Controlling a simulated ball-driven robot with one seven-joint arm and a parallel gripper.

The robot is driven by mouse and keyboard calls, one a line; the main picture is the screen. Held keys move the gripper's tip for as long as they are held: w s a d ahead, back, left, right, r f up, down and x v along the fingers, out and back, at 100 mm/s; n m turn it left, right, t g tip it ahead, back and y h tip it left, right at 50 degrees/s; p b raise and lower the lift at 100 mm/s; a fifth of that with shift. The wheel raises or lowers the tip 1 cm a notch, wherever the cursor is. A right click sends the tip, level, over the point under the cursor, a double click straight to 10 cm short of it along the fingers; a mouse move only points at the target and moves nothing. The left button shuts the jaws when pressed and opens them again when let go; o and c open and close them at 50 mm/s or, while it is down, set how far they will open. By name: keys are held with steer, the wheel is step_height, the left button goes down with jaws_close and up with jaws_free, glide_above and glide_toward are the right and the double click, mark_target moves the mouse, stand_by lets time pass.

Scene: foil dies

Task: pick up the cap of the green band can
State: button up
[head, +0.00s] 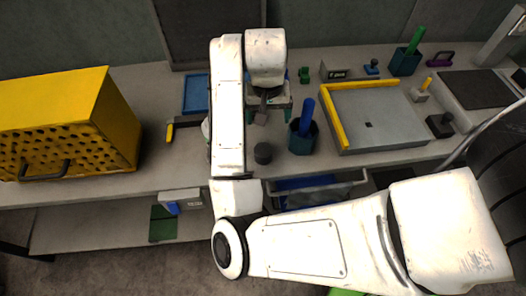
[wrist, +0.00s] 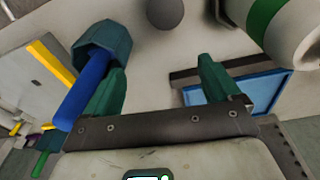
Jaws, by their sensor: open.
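The green band can (wrist: 268,14) is white with a green band and shows at the top right of the wrist view, cut off by the edge. Its pale end (wrist: 309,48) points to the right edge; I cannot tell whether this is the cap. In the head view my arm hides most of the can, and only a pale sliver (head: 205,128) shows left of it. My gripper (head: 268,118) is over the bench, right of that sliver. Its green fingers are apart in the wrist view (wrist: 162,64), with nothing held between them.
A dark teal cup (head: 302,138) with a blue rod is close right of my gripper. A dark round piece (head: 263,153) stands near the front edge. A blue tray (head: 195,93) lies behind left, a yellow perforated box (head: 115,125) far left, a yellow-edged grey plate (head: 375,115) right.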

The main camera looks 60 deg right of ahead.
mark_target(263, 149)
steer(key=a+f, duration=0.1)
steer(key=a+y, duration=0.1)
steer(key=a, duration=0.1)
steer(key=shift+f+m+y, duration=0.3)
steer(key=shift+f, duration=0.1)
step_height(263, 149, down, 4)
steer(key=shift+r+b, duration=0.1)
steer(key=shift+b, duration=0.8)
steer(key=shift+s+f+b, duration=0.15)
steer(key=shift+f+b, duration=0.6)
steer(key=shift+f, duration=2.4)
steer(key=c, duration=1)
